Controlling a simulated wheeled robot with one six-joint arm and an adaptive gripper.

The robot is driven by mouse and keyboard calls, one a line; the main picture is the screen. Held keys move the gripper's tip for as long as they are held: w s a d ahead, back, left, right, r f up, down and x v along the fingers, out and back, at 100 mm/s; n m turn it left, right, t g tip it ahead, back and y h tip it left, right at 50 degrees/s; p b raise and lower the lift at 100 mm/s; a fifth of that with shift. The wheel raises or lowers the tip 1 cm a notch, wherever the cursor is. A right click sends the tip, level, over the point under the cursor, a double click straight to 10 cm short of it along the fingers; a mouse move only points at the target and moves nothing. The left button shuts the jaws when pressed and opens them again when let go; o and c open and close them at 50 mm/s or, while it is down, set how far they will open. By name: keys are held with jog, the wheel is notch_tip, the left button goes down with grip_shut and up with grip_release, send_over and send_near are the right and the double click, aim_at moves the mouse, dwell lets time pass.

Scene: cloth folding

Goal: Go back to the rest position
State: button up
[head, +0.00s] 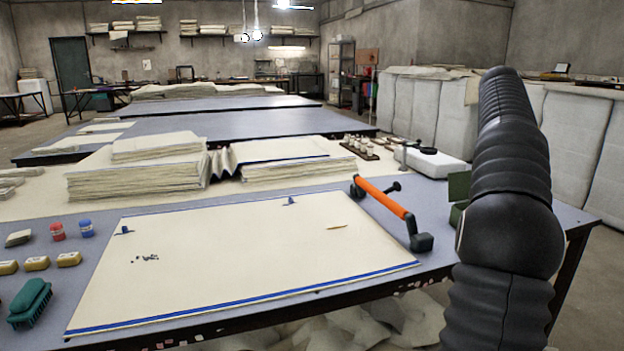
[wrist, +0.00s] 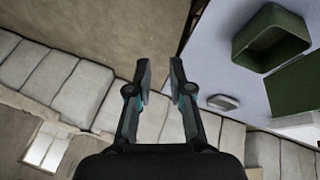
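My gripper (wrist: 159,80) shows in the wrist view with its two fingers apart and nothing between them. It hangs over the table's edge, beside the blue-grey tabletop (wrist: 215,60). In the head view my arm rises at the right and the gripper itself is not visible. The cream cloth (head: 240,245) with blue edges lies flat on the table, apart from my arm. A small dark patch and small blue pieces lie on it.
An orange-handled tool (head: 383,198) stands at the cloth's right edge. A green brush (head: 30,303) and yellow blocks (head: 37,263) lie at left. Folded cloth stacks (head: 135,175) stand behind. A green open box (wrist: 270,40) is near my gripper. White bales (head: 420,110) line the right wall.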

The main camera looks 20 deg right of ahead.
jog(key=w+a+f+n+t+y, duration=0.15)
jog(key=a+f+n, duration=0.35)
jog(key=a, duration=0.6)
jog(key=w+a+f+n+t, duration=0.1)
jog(key=a+f+n+t, duration=0.2)
jog(key=a+f, duration=0.65)
jog(key=s+a+f+n+t+y, duration=0.1)
jog(key=s+a, duration=0.4)
jog(key=a, duration=0.5)
jog(key=s+a+f+n+t+y, duration=0.1)
jog(key=s+a+f+n, duration=0.1)
jog(key=s+a, duration=0.3)
jog(key=s+a+f+n+t+y, duration=0.1)
jog(key=s+a+n, duration=0.2)
jog(key=a, duration=1.1)
jog(key=s, duration=0.2)
jog(key=shift+s+a+f+n, duration=0.3)
jog(key=shift+f, duration=0.1)
jog(key=shift+d+t+y, duration=0.1)
jog(key=shift+t+y, duration=0.15)
